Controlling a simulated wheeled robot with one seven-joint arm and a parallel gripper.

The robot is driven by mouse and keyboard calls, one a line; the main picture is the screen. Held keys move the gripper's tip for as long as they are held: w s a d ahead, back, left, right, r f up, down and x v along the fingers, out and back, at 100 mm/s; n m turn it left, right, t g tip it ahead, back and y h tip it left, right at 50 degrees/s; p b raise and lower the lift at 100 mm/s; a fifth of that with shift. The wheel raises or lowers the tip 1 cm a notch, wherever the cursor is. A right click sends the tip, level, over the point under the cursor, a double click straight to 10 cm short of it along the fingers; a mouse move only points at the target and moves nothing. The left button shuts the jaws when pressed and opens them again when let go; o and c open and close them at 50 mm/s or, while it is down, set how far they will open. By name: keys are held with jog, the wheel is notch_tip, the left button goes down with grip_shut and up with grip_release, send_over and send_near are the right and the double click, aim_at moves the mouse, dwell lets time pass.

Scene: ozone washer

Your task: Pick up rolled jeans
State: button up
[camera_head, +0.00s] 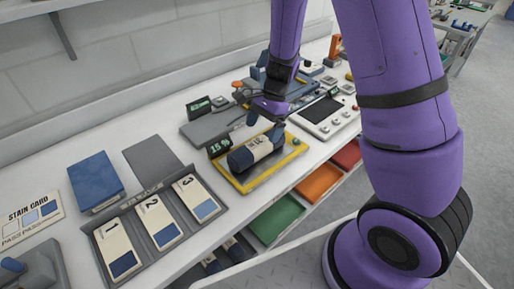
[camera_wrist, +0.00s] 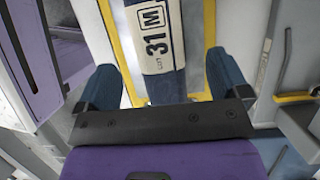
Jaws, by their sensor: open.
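The rolled jeans (camera_head: 250,154) are a dark blue roll with a cream label band. They lie on a grey scale plate with a yellow border (camera_head: 295,155), beside a small display reading 15%. My gripper (camera_head: 265,124) is at the roll's far right end, pointing down, with its blue fingers apart. In the wrist view, my gripper (camera_wrist: 164,80) is open, and the roll (camera_wrist: 155,35) with its "LOT 31M" label runs between the two fingers. I see no clear grip on it. How far the fingertips reach down its sides cannot be told.
A grey rack with cards 1, 2 and 3 (camera_head: 160,226) stands left of the plate. A blue box (camera_head: 95,180) and a stain card (camera_head: 30,217) lie further left. A control panel (camera_head: 325,115) is to the right. Coloured trays (camera_head: 275,219) sit below the counter edge.

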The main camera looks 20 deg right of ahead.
aim_at(259, 141)
jog(key=shift+x, duration=3.4)
jog(key=shift+s, duration=0.15)
jog(key=shift+r, duration=0.1)
jog(key=c, duration=1.3)
jog(key=shift+r, duration=0.1)
